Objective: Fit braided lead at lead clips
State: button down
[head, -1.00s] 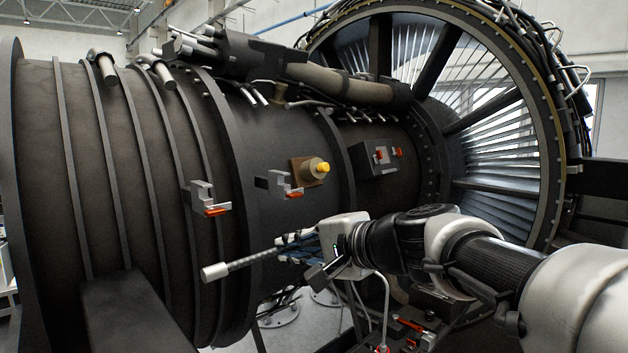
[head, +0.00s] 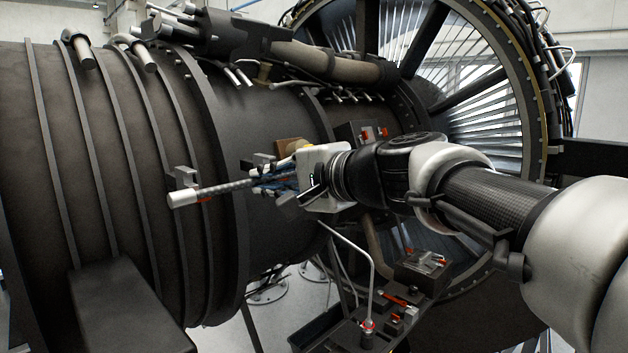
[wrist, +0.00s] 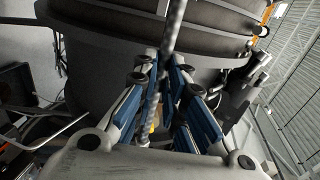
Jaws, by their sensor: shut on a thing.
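The braided lead (head: 228,187) is a grey braided rod with a white end cap. My gripper (head: 266,181) is shut on it, and the capped end sticks out to the left. In the wrist view the lead (wrist: 172,35) runs up between the blue-padded fingers of my gripper (wrist: 155,80). The left lead clip (head: 185,176), a grey bracket with a red part, is on the dark casing. The lead's capped end overlaps its lower part in the head view; I cannot tell whether they touch. The second lead clip (head: 262,160) shows just above my fingers, its lower part hidden.
A brown block (head: 291,146) on the casing is partly hidden behind my gripper. A dark box with red parts (head: 358,133) is to its right. Below stands a dark tray (head: 318,332) with red-marked parts and a bent pipe (head: 372,270). The fan ring is at right.

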jog(key=shift+r+p+x, duration=0.1)
jog(key=shift+r+x, duration=0.1)
jog(key=shift+x, duration=0.65)
jog(key=shift+r+p+x, duration=0.1)
jog(key=shift+r+x, duration=0.05)
jog(key=shift+x, duration=0.7)
jog(key=shift+r+p+x, duration=0.1)
jog(key=shift+r+x, duration=0.1)
jog(key=shift+x, duration=0.65)
jog(key=shift+b, duration=0.35)
jog(key=shift+r+p+x, duration=0.25)
jog(key=shift+p+x, duration=0.1)
jog(key=shift+x, duration=0.8)
jog(key=shift+r+p+x, duration=0.25)
jog(key=shift+p+x, duration=0.1)
jog(key=shift+x, duration=0.85)
jog(key=shift+a, duration=0.1)
dwell(0.4)
jog(key=c, duration=1.7)
grip_release()
jog(key=shift+w, duration=0.1)
jog(key=shift+o, duration=0.6)
jog(key=v, duration=1.2)
